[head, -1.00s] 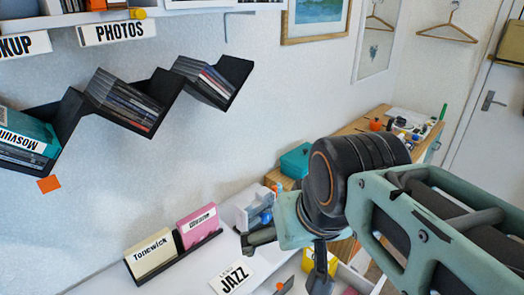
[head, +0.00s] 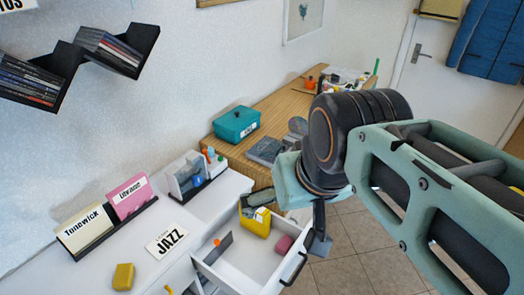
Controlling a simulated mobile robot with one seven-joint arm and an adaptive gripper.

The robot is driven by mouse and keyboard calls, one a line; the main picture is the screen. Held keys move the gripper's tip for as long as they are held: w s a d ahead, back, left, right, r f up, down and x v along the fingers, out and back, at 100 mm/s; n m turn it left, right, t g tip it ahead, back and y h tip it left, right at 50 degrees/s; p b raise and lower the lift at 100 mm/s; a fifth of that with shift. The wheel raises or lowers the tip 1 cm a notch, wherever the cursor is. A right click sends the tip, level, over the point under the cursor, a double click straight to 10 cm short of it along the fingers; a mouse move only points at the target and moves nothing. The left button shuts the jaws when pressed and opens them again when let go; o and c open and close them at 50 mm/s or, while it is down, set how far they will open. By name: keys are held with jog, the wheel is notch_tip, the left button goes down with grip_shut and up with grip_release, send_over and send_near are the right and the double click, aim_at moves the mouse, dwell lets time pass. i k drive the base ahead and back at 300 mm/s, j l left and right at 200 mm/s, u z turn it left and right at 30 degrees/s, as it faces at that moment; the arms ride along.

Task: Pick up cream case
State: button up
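The cream case (head: 85,228), lettered "Tonewick", stands tilted in a black holder (head: 128,229) on the white surface at the lower left. My gripper (head: 288,218) is to the right of both cases, pointing down above the open drawer area. Its two dark fingers are spread apart with nothing seen between them. It is well clear of the cream case. The lower back of the cream case is hidden by the holder.
An open white drawer (head: 238,276) below my gripper holds a yellow item (head: 256,224) and a pink item (head: 284,244). A "JAZZ" card (head: 167,241) and a yellow block (head: 123,277) lie near the cases. Wall shelves hang above left.

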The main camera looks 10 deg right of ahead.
aim_at(80, 231)
jog(key=l+z, duration=0.1)
jog(key=k+u, duration=0.1)
jog(key=u, duration=1.5)
